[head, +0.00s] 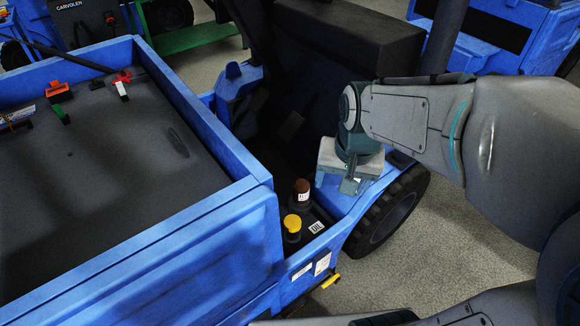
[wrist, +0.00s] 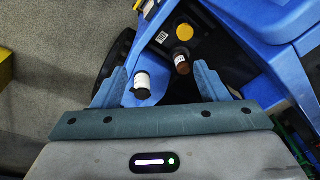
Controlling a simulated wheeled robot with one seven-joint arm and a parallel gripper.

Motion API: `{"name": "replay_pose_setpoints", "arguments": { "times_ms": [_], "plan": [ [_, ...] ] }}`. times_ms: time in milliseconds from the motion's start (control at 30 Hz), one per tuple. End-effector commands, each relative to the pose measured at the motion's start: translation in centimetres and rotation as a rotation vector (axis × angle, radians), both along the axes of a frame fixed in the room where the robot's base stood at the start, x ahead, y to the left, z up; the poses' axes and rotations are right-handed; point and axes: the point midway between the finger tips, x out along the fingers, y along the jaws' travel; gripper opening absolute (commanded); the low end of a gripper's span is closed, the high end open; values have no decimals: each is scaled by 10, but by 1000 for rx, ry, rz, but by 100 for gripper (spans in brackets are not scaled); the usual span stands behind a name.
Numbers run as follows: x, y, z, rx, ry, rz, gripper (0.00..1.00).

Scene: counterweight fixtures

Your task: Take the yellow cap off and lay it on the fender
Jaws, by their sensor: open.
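The yellow cap (head: 292,223) sits on a dark round neck in the recess beside the blue fender; it also shows in the wrist view (wrist: 184,33). My gripper (head: 338,186) is over the fender (head: 372,190), right of the cap and apart from it. In the wrist view its fingers (wrist: 159,68) are spread, with nothing visibly held. A small dark bottle with a white label (wrist: 142,84) appears between the fingers over the fender (wrist: 133,95); I cannot tell how high it is below them. My gripper hides that spot in the head view.
A brown-topped bottle with a white label (head: 303,190) stands close behind the yellow cap. An OIL label (head: 316,227) is beside the cap. The cargo bed wall (head: 225,215) rises at left. A black wheel (head: 388,218) is below the fender.

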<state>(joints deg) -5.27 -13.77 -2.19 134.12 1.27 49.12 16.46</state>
Motion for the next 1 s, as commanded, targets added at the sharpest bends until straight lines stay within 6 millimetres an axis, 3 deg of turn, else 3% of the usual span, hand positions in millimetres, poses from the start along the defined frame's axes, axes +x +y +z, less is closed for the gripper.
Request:
{"name": "replay_pose_setpoints", "arguments": {
  "times_ms": [33, 300, 600, 800, 1000],
  "plan": [
    [16, 4, -29, 10, 23, -44, 67],
    [89, 34, -126, 46, 106, -300, 67],
    [144, 69, -232, 39, 167, -533, 67],
    [160, 82, -273, 29, 183, -618, 67],
    [165, 86, -287, 25, 187, -649, 67]
  ]
}}
